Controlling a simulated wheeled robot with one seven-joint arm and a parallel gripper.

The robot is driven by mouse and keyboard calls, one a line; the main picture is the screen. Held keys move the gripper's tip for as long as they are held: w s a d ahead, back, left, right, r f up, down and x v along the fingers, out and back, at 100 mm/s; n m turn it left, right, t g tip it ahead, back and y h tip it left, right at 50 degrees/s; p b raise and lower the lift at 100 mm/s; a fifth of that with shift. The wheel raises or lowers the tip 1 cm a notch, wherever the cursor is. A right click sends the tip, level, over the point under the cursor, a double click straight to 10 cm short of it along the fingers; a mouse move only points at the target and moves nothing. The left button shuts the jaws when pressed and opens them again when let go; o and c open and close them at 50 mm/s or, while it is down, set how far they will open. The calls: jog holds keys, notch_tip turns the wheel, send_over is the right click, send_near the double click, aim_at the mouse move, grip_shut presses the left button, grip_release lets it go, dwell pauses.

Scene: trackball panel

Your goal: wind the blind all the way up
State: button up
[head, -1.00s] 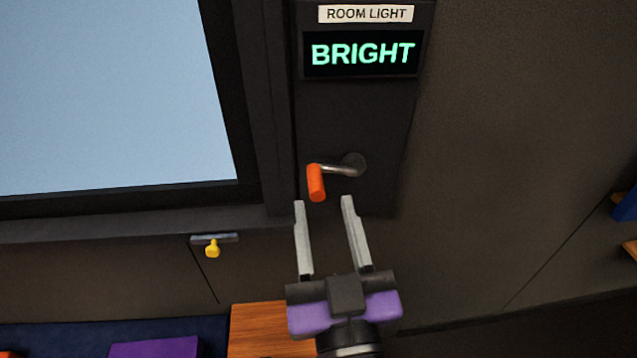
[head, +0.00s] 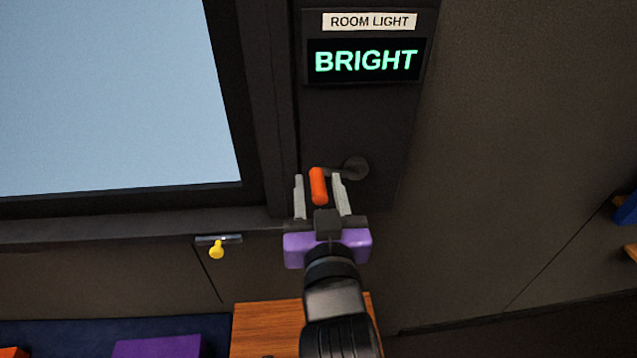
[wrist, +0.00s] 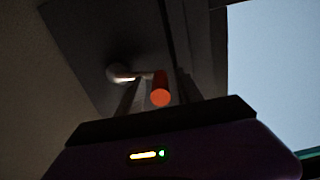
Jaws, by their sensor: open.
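The orange crank handle (head: 318,186) sticks out from a dark round hub (head: 355,168) on the wall panel. My gripper (head: 319,180) is open, with one finger on each side of the handle; I cannot tell whether either finger touches it. In the wrist view the handle (wrist: 160,92) is seen end-on between the fingers, with its metal arm leading left to the hub (wrist: 120,74). The window (head: 110,100) at the left shows plain pale blue, and no blind is visible in the part in view.
A "ROOM LIGHT" display (head: 365,61) above the crank reads BRIGHT. A yellow knob (head: 217,250) sits on a small plate below the window frame. A wooden surface (head: 268,328) and a purple block (head: 158,346) lie below.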

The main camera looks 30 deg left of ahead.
jog(key=shift+w+a, duration=0.15)
jog(key=shift+c, duration=0.4)
grip_shut()
dwell(1.0)
